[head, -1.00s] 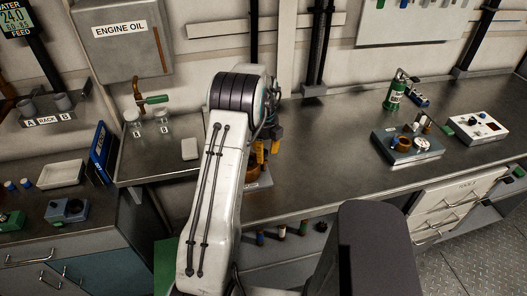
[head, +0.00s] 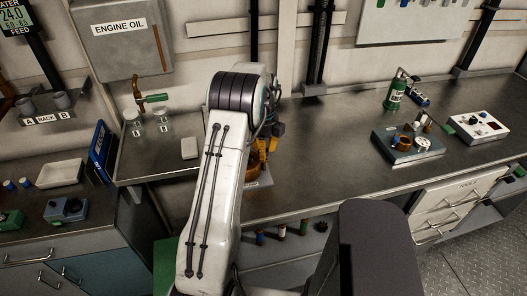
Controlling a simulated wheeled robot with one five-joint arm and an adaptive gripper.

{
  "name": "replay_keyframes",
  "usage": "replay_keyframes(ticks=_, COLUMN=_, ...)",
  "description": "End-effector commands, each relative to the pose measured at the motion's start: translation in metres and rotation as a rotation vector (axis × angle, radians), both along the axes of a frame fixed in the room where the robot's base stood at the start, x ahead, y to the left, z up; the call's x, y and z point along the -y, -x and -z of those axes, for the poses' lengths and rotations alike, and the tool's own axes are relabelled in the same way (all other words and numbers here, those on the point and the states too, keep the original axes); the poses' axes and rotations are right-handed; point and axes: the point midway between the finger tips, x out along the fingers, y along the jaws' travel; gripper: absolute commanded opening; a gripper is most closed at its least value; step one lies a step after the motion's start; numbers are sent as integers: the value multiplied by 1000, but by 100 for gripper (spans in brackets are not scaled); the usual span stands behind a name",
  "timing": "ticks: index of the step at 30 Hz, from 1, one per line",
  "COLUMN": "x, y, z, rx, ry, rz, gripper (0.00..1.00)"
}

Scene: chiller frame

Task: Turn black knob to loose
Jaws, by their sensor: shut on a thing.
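My gripper (head: 268,146) shows just right of my white arm, pointing down at the bench. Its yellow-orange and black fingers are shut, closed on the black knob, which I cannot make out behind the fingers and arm. Below the fingertips is a brown-orange round fixture (head: 256,170) on a pale plate (head: 262,181) near the bench's front edge. My arm hides its left part. I cannot tell the knob's angle.
The grey bench (head: 330,150) is clear to the right of my gripper. Glass jars (head: 161,120) stand at left. Several small items sit below the bench edge.

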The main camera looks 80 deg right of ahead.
Motion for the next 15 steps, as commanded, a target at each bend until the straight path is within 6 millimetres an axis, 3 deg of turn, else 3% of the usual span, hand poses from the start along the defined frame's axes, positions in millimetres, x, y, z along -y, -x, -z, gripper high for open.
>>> replay_keyframes(ticks=15, x=-1, y=0, z=4, rx=0, ry=-6, rz=-418, gripper=0)
